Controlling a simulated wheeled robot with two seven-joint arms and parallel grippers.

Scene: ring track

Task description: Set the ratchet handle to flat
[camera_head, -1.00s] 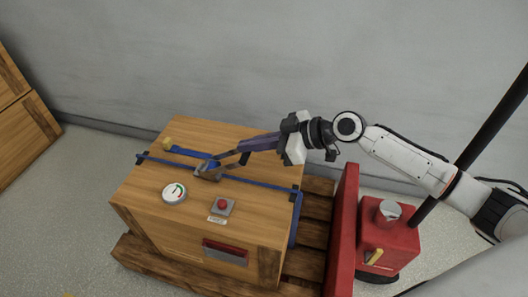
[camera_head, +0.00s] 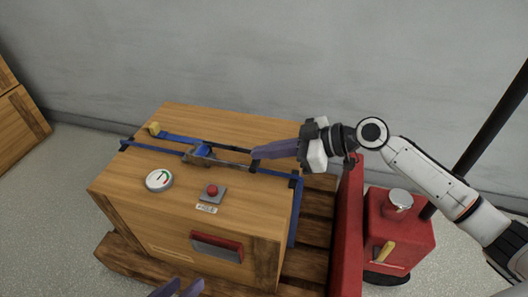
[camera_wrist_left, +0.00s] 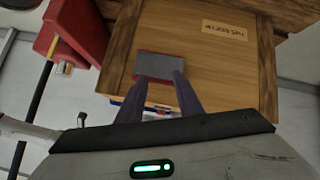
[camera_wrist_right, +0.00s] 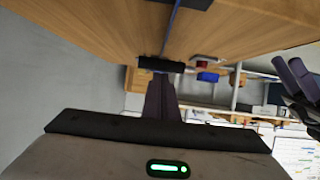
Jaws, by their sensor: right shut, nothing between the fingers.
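The ratchet (camera_head: 198,153) sits on the blue strap across the top of the wooden crate. Its handle (camera_head: 232,163) points right and lies low along the strap, looking nearly flat; any small gap beneath it cannot be made out. My right gripper (camera_head: 256,156) is shut and empty, with its fingertips at the handle's free end. In the right wrist view the dark grip bar (camera_wrist_right: 160,63) is just beyond the closed fingertips; contact is unclear. My left gripper (camera_head: 178,287) is open and empty in front of the crate, at the bottom of the head view.
The crate (camera_head: 135,205) stands on a wooden pallet (camera_head: 315,235). On its top are a round gauge (camera_head: 159,180) and a red button (camera_head: 212,190). A red upright panel (camera_head: 345,235) and red machine body (camera_head: 400,237) stand to the right. A grey wall is behind.

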